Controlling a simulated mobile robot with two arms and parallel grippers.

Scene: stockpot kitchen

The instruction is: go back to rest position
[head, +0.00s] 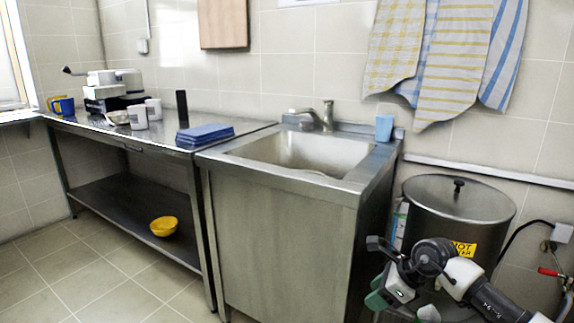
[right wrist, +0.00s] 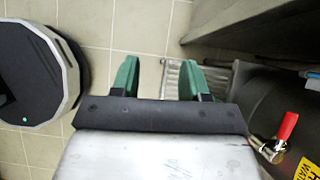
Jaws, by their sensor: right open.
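My right arm comes in from the right in the head view. Its gripper (head: 402,306) is low in front of the lidded steel stockpot (head: 425,222). In the right wrist view the right gripper (right wrist: 158,75) is open, with its two green fingers apart. Nothing is between them but tiled floor and part of a metal grate (right wrist: 172,80) beyond. My left gripper is in neither view.
The steel sink unit (head: 280,235) stands left of the pot. Farther left is a steel table (head: 130,135) with mugs, blue items and a machine. A red-handled tap (right wrist: 286,127) is close right of the gripper. Tiled floor (head: 110,275) is clear at left.

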